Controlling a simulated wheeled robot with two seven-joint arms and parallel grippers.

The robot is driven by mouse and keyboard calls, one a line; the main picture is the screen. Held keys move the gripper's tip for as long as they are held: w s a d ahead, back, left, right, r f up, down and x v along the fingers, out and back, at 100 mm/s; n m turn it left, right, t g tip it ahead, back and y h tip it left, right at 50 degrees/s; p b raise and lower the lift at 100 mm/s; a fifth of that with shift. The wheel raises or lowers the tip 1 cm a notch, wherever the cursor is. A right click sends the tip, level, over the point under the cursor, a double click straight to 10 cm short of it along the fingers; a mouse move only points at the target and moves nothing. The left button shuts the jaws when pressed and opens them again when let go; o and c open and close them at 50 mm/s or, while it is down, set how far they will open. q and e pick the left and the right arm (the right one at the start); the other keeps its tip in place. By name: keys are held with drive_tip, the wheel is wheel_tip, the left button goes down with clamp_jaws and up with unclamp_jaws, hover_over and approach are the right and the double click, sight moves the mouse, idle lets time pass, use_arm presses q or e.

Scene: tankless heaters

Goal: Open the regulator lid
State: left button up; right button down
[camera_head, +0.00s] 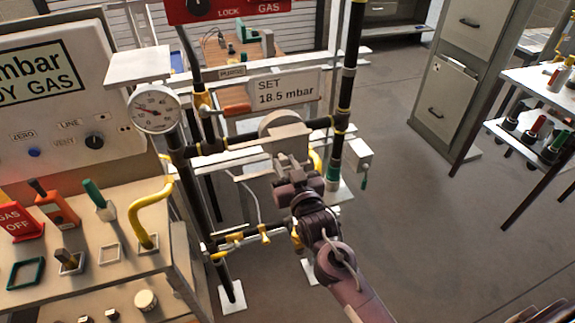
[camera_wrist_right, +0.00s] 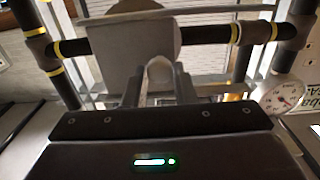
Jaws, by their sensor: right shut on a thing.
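The contact itself is partly hidden. My left gripper is not in view.
A pressure gauge (camera_head: 155,109) stands left of the regulator. Black upright pipes flank it, and yellow-handled valves (camera_head: 264,234) sit below. A control bench (camera_head: 125,262) with levers is at left.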

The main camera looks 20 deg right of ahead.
drive_tip(key=a, duration=0.9)
drive_tip(key=shift+s+a+p, duration=0.15)
drive_tip(key=shift+a+p, duration=0.25)
drive_tip(key=c, duration=1.2)
unclamp_jaws()
drive_tip(key=s+b, duration=0.2)
drive_tip(key=s, duration=0.6)
drive_tip(key=shift+d, duration=0.15)
drive_tip(key=shift+w, duration=0.1)
